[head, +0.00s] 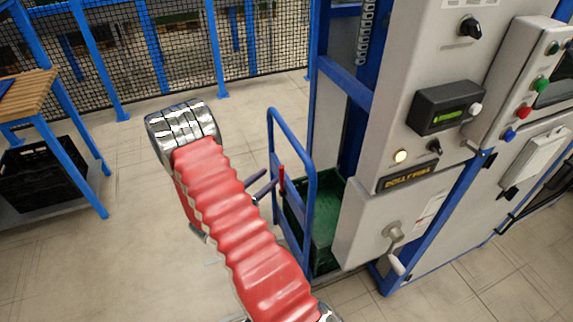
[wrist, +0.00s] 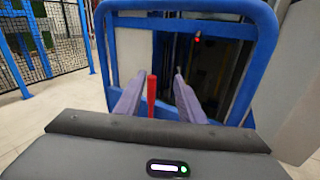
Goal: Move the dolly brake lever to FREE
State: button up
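The red brake lever (head: 281,178) stands upright at the blue dolly frame (head: 311,200) in the head view. In the wrist view the red lever (wrist: 151,97) shows between my two fingers, closer to the left one. My gripper (head: 266,186) is beside the lever in the head view, its purple-grey fingers pointing at it. In the wrist view my gripper (wrist: 158,82) is open, with a clear gap on the lever's right side. I cannot tell whether the left finger touches the lever. No FREE marking is readable.
A green crate (head: 328,238) sits behind the dolly frame. A grey control cabinet (head: 385,110) with knobs, a small display and a crank handle (head: 396,250) stands to the right. A wooden-topped bench (head: 22,95) is at left. The floor between is clear.

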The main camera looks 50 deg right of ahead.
jog(key=f+n+t, duration=0.1)
jog(key=f, duration=0.1)
jog(key=w+f+n+t, duration=0.1)
jog(key=f, duration=0.1)
jog(key=shift+d+f, duration=0.15)
jog(key=shift+d, duration=0.05)
send_over(282, 181)
jog(key=w+d, duration=0.1)
jog(key=d, duration=0.4)
jog(key=shift+a, duration=0.15)
jog(key=shift+w, duration=0.1)
jog(key=shift+c, duration=0.2)
grip_shut()
dwell(0.4)
